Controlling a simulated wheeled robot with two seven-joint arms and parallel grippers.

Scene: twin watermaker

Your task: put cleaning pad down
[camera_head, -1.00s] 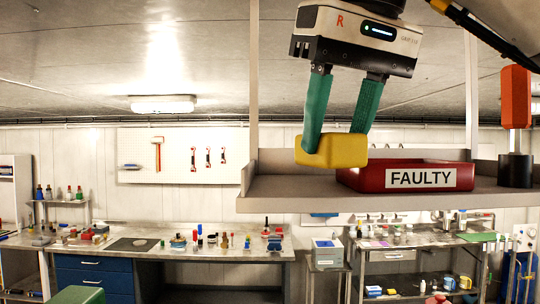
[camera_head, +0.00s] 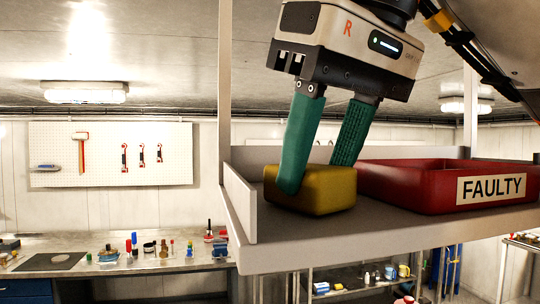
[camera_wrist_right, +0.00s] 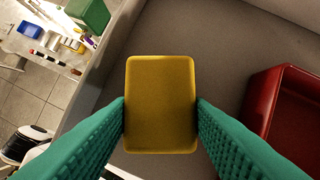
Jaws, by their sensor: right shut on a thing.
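The yellow cleaning pad (camera_head: 318,192) is at the left end of the grey shelf (camera_head: 330,232), beside its low side wall. It looks level and at the shelf surface, though I cannot tell whether it fully rests there. My right gripper (camera_head: 318,178) has its green fingers shut on the pad from above. In the right wrist view the pad (camera_wrist_right: 160,105) sits between both fingertips (camera_wrist_right: 160,122), with the grey shelf behind it. My left gripper is not in view.
A red tray labelled FAULTY (camera_head: 400,190) stands on the shelf to the right of the pad, with a narrow gap between. A workbench (camera_head: 130,258) with small bottles and tools is lower left. A pegboard (camera_head: 110,155) hangs on the back wall.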

